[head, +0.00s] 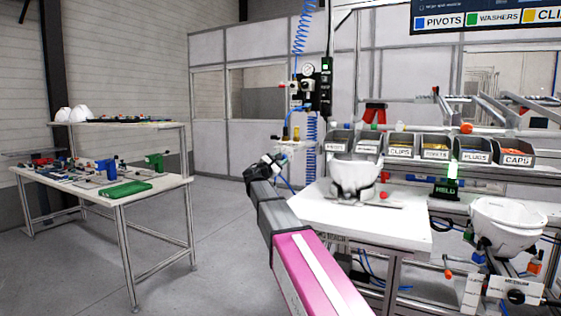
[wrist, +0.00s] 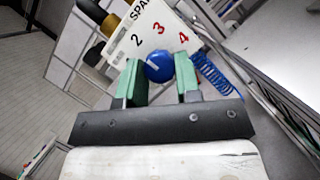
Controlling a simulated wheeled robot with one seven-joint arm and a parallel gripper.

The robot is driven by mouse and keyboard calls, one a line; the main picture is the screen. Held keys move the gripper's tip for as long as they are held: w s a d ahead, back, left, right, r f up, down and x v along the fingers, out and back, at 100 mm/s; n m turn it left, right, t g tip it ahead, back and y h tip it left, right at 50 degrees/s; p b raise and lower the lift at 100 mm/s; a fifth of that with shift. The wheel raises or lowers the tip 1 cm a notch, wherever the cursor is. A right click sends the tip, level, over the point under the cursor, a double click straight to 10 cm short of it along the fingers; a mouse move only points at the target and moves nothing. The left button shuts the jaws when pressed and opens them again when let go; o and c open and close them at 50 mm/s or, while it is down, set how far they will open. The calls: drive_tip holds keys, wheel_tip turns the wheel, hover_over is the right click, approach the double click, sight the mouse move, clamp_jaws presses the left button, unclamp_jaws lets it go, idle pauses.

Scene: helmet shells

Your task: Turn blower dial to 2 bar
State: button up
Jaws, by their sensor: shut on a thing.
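The blue dial (wrist: 158,67) sits in front of a white scale plate (wrist: 146,38) in the wrist view. A black 2 and red 3 and 4 show around it, with part of a word above. My gripper (wrist: 159,72) has green fingers on both sides of the dial and is shut on it. I cannot see a pointer mark, so the dial's setting cannot be told. In the head view my gripper (head: 265,167) is small, at the end of my arm, left of the workbench. The dial cannot be made out there.
A workbench (head: 400,232) with a white helmet shell (head: 356,176) and labelled bins (head: 400,145) stands to the right. A blue coiled hose (wrist: 213,76) hangs close to my gripper's right. A table (head: 70,200) with tools stands left, with clear floor between.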

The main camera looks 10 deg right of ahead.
drive_tip(key=o, duration=0.9)
drive_tip(key=shift+o, duration=0.2)
drive_tip(key=v, duration=1.1)
drive_tip(key=shift+w, duration=0.1)
